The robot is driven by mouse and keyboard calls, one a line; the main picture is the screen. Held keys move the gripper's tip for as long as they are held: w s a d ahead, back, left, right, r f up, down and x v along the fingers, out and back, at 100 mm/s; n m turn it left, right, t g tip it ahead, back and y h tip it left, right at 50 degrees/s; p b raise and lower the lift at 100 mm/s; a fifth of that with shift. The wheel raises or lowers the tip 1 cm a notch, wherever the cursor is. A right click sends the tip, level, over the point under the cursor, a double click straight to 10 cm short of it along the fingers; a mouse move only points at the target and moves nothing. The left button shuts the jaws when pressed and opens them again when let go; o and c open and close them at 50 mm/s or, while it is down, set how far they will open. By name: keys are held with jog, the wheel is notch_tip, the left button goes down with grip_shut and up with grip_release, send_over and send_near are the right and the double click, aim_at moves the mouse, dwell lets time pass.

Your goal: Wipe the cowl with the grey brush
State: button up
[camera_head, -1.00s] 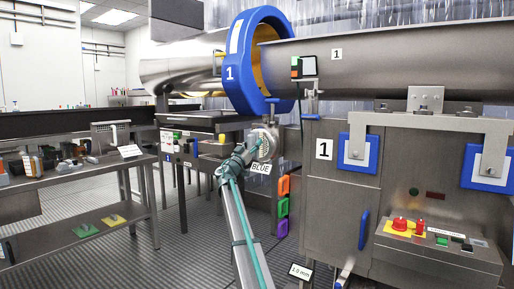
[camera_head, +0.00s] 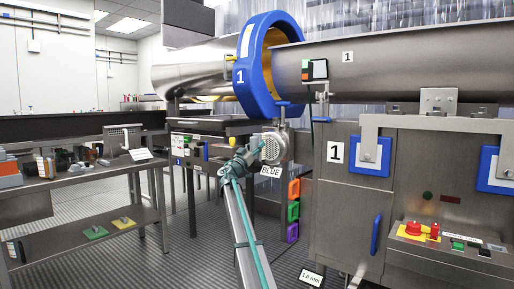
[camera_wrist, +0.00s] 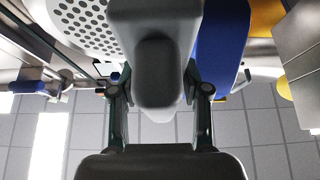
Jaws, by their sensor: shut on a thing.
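A round, perforated metal cowl (camera_head: 272,149) faces me beneath the blue ring in the head view. Its dotted face (camera_wrist: 85,22) fills the upper left of the wrist view. My gripper (camera_head: 246,160) is just left of and in front of the cowl. In the wrist view, it is shut on a grey block-like thing, which I take for the grey brush (camera_wrist: 157,75). The brush's far side is hidden, so I cannot tell whether it touches the cowl.
A blue ring (camera_head: 258,62) marked 1 surrounds the drum (camera_head: 400,72) above. A steel cabinet (camera_head: 345,185) stands close on the right, with orange, green and purple tags (camera_head: 293,211) beside it. A cluttered bench (camera_head: 90,178) is on the left.

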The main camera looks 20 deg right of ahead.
aim_at(251, 143)
jog(key=shift+s+a, duration=0.5)
jog(key=shift+a, duration=0.4)
jog(key=shift+s+a, duration=0.45)
jog(key=shift+a, duration=0.4)
jog(key=shift+s+a, duration=0.5)
jog(key=shift+a, duration=0.4)
jog(key=shift+a, duration=0.15)
jog(key=shift+s+a, duration=0.35)
jog(key=shift+a, duration=0.25)
jog(key=shift+s+a, duration=0.35)
jog(key=shift+a, duration=0.2)
